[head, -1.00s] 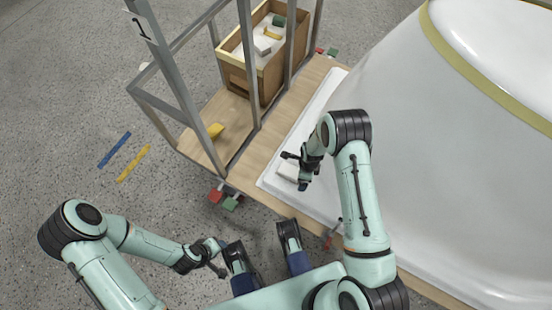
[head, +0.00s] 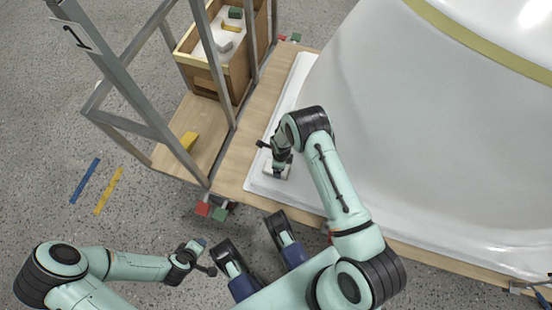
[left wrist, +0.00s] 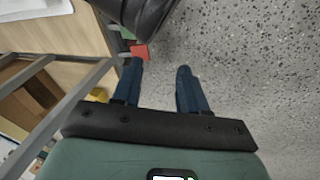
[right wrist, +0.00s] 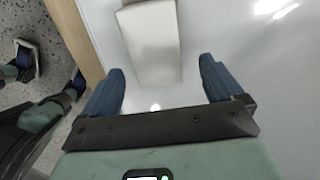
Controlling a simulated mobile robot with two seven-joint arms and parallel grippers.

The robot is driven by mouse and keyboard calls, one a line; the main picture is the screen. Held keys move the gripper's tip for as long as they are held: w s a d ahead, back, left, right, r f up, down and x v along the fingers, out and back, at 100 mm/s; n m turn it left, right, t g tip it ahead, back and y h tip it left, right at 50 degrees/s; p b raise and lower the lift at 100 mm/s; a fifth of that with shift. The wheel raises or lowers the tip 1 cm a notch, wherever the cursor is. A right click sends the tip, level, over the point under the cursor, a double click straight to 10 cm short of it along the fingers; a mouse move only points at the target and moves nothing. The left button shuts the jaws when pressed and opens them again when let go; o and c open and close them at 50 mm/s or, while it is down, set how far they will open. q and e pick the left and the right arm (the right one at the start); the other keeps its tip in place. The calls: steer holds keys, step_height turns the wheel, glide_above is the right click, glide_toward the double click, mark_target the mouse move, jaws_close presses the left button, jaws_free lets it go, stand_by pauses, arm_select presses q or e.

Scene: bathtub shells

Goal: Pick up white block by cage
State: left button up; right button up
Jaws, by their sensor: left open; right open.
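The white block (right wrist: 151,42) lies on the white flange of the tub shell, near its left edge. In the right wrist view it lies beyond the fingertips, between their lines. In the head view the block (head: 284,173) is partly covered by my right gripper (head: 276,157). The right gripper also shows in the right wrist view (right wrist: 160,80); it is open with nothing between its fingers. My left gripper (head: 207,257) is open and empty over the floor; it shows in the left wrist view (left wrist: 160,78). The cage (head: 122,85) is a grey metal frame left of the shell.
A wooden crate (head: 205,75) with several small blocks stands inside the cage. The white shell (head: 420,130) fills the right side. Blue and yellow strips (head: 85,180) lie on the open floor at left.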

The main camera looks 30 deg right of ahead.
steer(key=f+b, duration=0.1)
steer(key=f, duration=0.3)
steer(key=shift+a, duration=0.2)
arm_select(q)
steer(key=f, duration=0.1)
steer(key=s, duration=0.1)
steer(key=s+f+g, duration=0.1)
steer(key=shift+s+a+f, duration=0.2)
steer(key=shift+a+f, duration=0.05)
steer(key=shift+f, duration=0.05)
arm_select(e)
steer(key=c, duration=1)
steer(key=shift+r, duration=0.1)
